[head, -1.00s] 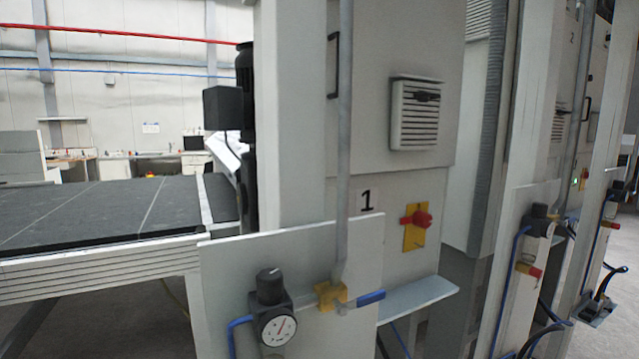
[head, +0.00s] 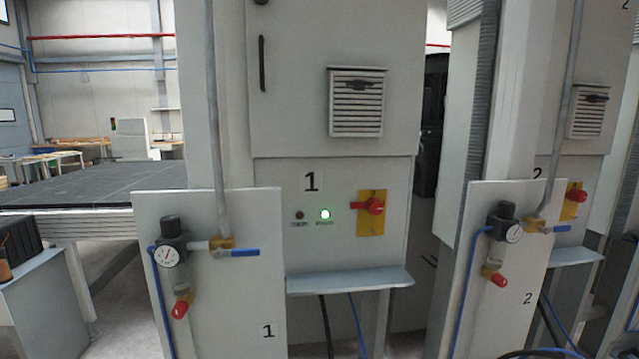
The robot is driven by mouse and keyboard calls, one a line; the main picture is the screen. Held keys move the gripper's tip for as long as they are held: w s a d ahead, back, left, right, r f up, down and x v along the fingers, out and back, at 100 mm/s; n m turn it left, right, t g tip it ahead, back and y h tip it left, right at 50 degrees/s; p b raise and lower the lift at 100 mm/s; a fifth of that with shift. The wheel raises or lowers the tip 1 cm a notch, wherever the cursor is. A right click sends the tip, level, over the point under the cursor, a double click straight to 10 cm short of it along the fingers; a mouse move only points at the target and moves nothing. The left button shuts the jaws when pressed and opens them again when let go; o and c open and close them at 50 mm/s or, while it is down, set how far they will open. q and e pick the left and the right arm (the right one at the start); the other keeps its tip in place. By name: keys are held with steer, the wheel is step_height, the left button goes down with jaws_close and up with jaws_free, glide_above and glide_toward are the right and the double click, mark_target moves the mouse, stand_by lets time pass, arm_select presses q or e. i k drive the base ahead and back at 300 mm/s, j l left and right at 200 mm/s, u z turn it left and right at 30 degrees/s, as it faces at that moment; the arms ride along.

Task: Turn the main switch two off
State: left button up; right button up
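The cabinet labelled 2 (head: 568,130) stands at the right. Its main switch (head: 577,196), a red rotary handle on a yellow plate, shows at the right, partly turned away from me, so I cannot tell its position clearly. The cabinet labelled 1 (head: 295,230) is in the middle. It has a similar red switch (head: 373,207) on a yellow plate, with its handle roughly sideways, and a lit green lamp (head: 325,214) to the left. Neither of my grippers is in view.
Panels with gauges, blue valve levers and red-tipped fittings stand before cabinet 1 (head: 210,290) and cabinet 2 (head: 500,270). Shelves (head: 350,281) jut out below the switches. A dark conveyor bed (head: 90,190) lies at the left. Cables hang near the floor.

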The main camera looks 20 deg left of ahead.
mark_target(575, 194)
steer(key=i+l+z, duration=0.25)
steer(key=i, duration=0.15)
steer(key=i+z, duration=0.25)
steer(key=i, duration=0.15)
steer(key=i+l+u, duration=0.15)
steer(key=l, duration=0.25)
steer(key=i+l+u, duration=0.2)
steer(key=l, duration=0.2)
steer(key=l+u, duration=0.15)
steer(key=l, duration=0.3)
steer(key=i+l, duration=0.2)
steer(key=l, duration=0.2)
steer(key=i+l+u, duration=0.1)
steer(key=l, duration=0.25)
steer(key=i+l, duration=0.25)
steer(key=l, duration=0.15)
steer(key=i+l, duration=0.2)
steer(key=l, duration=0.2)
steer(key=i+l+u, duration=0.1)
steer(key=l, duration=0.25)
steer(key=i+l, duration=0.25)
steer(key=l, duration=0.15)
